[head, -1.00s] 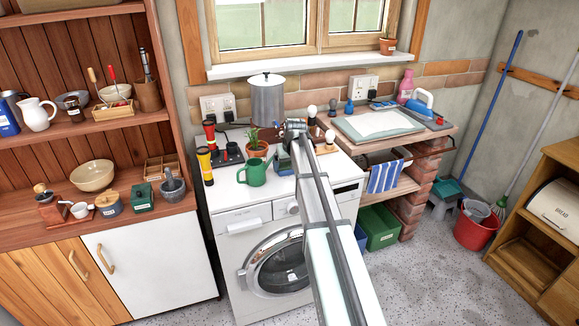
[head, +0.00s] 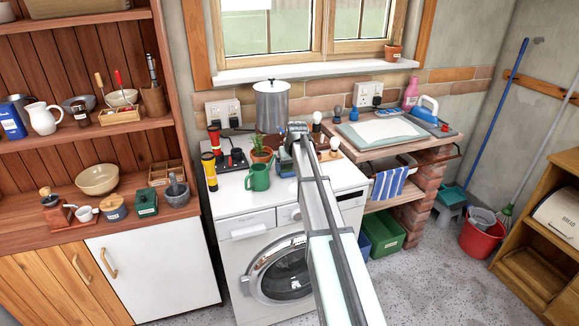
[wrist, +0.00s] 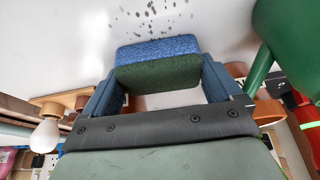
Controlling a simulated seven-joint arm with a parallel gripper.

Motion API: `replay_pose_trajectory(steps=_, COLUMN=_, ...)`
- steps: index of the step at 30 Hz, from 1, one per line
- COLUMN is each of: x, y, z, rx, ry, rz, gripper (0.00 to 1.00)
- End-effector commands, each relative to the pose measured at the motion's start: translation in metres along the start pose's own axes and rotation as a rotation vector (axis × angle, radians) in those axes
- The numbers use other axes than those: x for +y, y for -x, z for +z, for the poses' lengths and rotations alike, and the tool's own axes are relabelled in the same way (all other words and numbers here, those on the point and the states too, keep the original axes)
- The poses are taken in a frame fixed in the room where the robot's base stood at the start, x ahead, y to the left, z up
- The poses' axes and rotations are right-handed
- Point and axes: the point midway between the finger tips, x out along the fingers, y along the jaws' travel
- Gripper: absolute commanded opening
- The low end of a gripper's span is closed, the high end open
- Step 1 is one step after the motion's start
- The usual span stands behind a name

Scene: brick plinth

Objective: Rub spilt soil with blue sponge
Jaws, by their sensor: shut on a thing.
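My gripper (wrist: 162,66) is shut on the blue sponge (wrist: 158,49), which has a dark green lower layer in the wrist view. The sponge sits crosswise between the two blue fingers. Spilt soil (wrist: 150,14) shows as dark specks on the white worktop (wrist: 75,25), just beyond the sponge, with a few specks close to its edge. I cannot tell whether the sponge touches the worktop. In the head view my gripper (head: 285,168) is low over the washing machine top, right of the green watering can; the soil is not discernible there.
The green watering can (head: 258,178) stands close beside my gripper. A potted plant (head: 261,156), a steel pot (head: 271,107), torches (head: 209,170) and light bulbs (head: 334,143) crowd the back and sides. The front left of the white top is clear.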

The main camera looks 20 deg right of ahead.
Motion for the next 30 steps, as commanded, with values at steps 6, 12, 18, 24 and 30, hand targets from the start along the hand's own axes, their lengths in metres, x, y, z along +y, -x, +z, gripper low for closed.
replay_pose_trajectory(steps=6, x=0.001, y=0.006, z=0.018, rx=0.000, ry=0.000, rz=0.000, gripper=0.67)
replay_pose_trajectory(steps=12, x=0.002, y=0.009, z=0.027, rx=-0.002, ry=0.000, rz=0.000, gripper=0.67)
replay_pose_trajectory(steps=18, x=0.002, y=0.011, z=0.033, rx=-0.003, ry=0.000, rz=0.000, gripper=0.67)
replay_pose_trajectory(steps=24, x=0.003, y=0.017, z=0.046, rx=-0.004, ry=-0.001, rz=0.000, gripper=0.67)
replay_pose_trajectory(steps=30, x=0.003, y=0.023, z=0.058, rx=-0.003, ry=-0.001, rz=0.000, gripper=0.67)
